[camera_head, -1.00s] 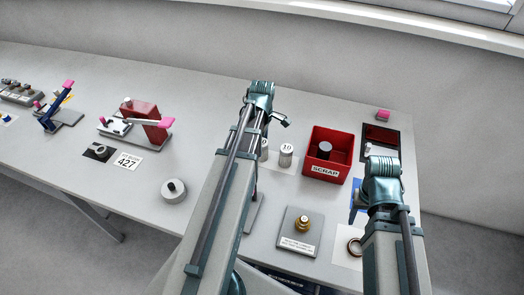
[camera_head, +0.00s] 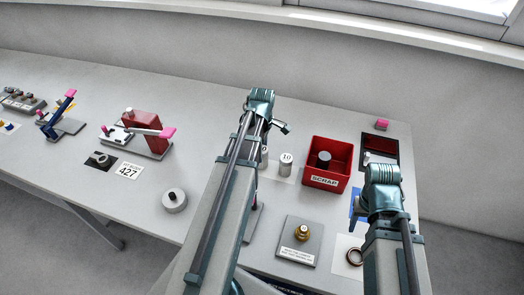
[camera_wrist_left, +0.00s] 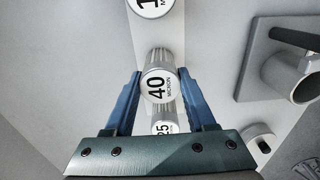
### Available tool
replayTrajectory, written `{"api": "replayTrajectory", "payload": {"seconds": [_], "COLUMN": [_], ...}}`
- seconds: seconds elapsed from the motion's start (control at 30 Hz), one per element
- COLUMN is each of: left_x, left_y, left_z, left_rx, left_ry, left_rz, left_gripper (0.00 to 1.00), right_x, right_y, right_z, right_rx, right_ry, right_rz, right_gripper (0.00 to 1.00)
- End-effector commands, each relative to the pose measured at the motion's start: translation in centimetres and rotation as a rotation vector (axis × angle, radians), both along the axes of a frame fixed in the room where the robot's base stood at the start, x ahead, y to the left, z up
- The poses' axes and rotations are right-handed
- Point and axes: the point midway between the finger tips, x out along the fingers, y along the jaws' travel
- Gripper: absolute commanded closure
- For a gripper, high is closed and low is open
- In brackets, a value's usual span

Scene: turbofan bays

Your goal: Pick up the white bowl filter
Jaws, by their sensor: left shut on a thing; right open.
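My left gripper (camera_wrist_left: 160,75) is shut on a white cylindrical filter marked 40 micron (camera_wrist_left: 158,86), with a blue finger on each side of it. Whether it is clear of the table I cannot tell. A second white filter marked 25 (camera_wrist_left: 165,128) is just below it in the wrist view, and another (camera_wrist_left: 152,6) is at the top edge. In the head view, a white filter marked 10 (camera_head: 285,165) stands right of my left arm, with one more (camera_head: 264,158) partly hidden. My right gripper (camera_head: 384,190) is at the right; its fingertips are hidden.
A red scrap bin (camera_head: 324,181) holding a dark cylinder stands right of the filters. A grey plate with a brass fitting (camera_head: 302,232) is in front. A round grey part (camera_head: 174,200) lies left of my left arm. The table between it and the arm is clear.

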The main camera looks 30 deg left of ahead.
Motion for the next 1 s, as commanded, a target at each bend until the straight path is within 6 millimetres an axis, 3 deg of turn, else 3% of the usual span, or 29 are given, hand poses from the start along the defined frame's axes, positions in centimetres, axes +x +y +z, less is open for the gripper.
{"api": "replayTrajectory", "payload": {"seconds": [0.3, 0.53, 0.77, 1.0], "left_x": [0.0, 0.0, 0.0, 0.0], "left_y": [0.0, 0.0, 0.0, 0.0], "left_z": [5.3, 8.3, 8.6, 7.2], "left_rx": [0.000, 0.000, 0.000, 0.000], "left_ry": [0.000, 0.000, 0.000, 0.000], "left_rz": [0.000, 0.000, 0.000, 0.000], "left_gripper": [1.00, 1.00, 1.00, 1.00], "right_x": [0.0, 0.0, 0.0, 0.0], "right_y": [0.0, 0.0, 0.0, 0.0], "right_z": [5.4, 8.3, 8.6, 7.2], "right_rx": [0.000, 0.000, 0.000, 0.000], "right_ry": [0.000, 0.000, 0.000, 0.000], "right_rz": [0.001, 0.002, 0.003, 0.002], "right_gripper": [0.46, 0.46, 0.46, 0.46]}}
